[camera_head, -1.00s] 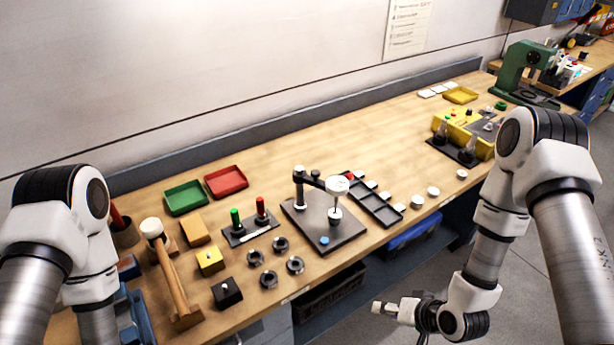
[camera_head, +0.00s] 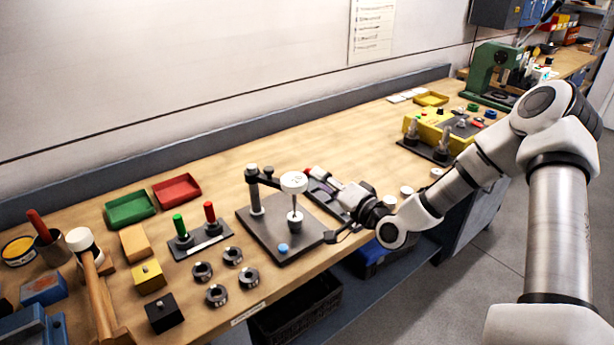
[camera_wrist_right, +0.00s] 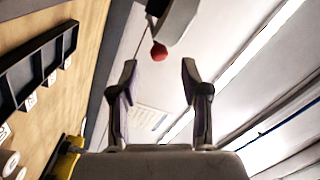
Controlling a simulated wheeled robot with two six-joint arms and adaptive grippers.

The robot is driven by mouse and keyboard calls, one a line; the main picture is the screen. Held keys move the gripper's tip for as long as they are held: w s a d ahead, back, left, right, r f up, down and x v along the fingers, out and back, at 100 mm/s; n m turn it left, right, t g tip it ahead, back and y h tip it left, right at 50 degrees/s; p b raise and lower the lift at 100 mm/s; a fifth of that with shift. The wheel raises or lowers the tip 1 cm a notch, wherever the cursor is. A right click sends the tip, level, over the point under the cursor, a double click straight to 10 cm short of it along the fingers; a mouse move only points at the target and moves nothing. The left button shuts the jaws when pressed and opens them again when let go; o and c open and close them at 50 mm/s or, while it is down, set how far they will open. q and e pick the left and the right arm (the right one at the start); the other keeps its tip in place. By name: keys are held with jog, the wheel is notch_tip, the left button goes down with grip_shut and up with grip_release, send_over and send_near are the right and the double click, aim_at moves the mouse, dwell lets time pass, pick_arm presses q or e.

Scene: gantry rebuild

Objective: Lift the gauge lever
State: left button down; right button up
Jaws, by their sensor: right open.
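The gauge stand has a dark base plate (camera_head: 275,243), a black post and arm, and a white round gauge head (camera_head: 294,182). Its plunger reaches down to a dark cylinder on the plate. The lever's red ball knob (camera_head: 306,171) shows at the right of the gauge head. The knob also shows in the right wrist view (camera_wrist_right: 159,51), below part of the gauge. My right gripper (camera_head: 324,206) is just right of the gauge. In its wrist view the jaws (camera_wrist_right: 159,70) are apart and empty, and the knob appears between and beyond the fingertips. My left gripper is out of view.
A black compartment tray (camera_head: 338,206) lies right of the gauge, partly behind my right gripper. Several dark rings (camera_head: 217,295) and a rack with green and red handles (camera_head: 199,240) are to the left. A yellow fixture (camera_head: 434,130) stands farther right.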

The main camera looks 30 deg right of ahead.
aim_at(310, 169)
jog(key=w, duration=0.5)
jog(key=shift+w+a+p, duration=0.15)
jog(key=shift+a+p, duration=0.15)
jog(key=shift+a, duration=0.05)
jog(key=shift+d, duration=0.1)
grip_shut()
